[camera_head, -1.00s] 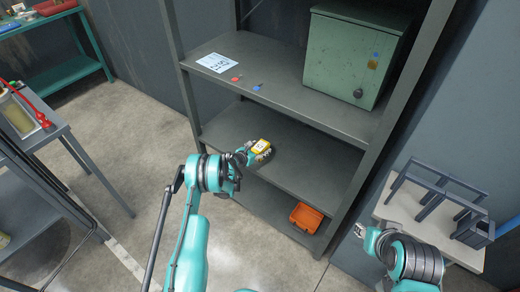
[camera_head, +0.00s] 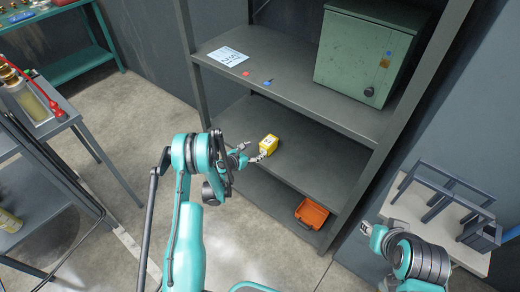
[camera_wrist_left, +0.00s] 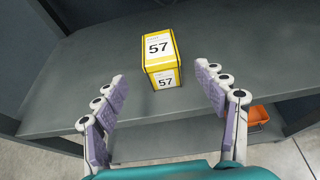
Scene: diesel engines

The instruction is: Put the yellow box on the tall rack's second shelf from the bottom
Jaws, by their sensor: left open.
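The yellow box (camera_head: 270,145) stands on the middle visible board of the tall grey rack (camera_head: 318,155), one level above the board with the orange bin. In the left wrist view the yellow box (camera_wrist_left: 158,55) is upright, with the number 57 on its labels, a little in from the front edge. My left gripper (camera_head: 254,153) is open at that board's front edge. In the left wrist view its purple-padded fingers (camera_wrist_left: 162,90) are spread wide, short of the box and apart from it. My right gripper (camera_head: 365,229) is low at the right; its fingers are too small to read.
An orange bin (camera_head: 312,214) sits on the lowest visible board. A green cabinet (camera_head: 362,58), a paper sheet (camera_head: 228,56) and small red and blue items are on the board above the box. A bench with grey frames (camera_head: 440,200) stands right; a table (camera_head: 50,128) stands left.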

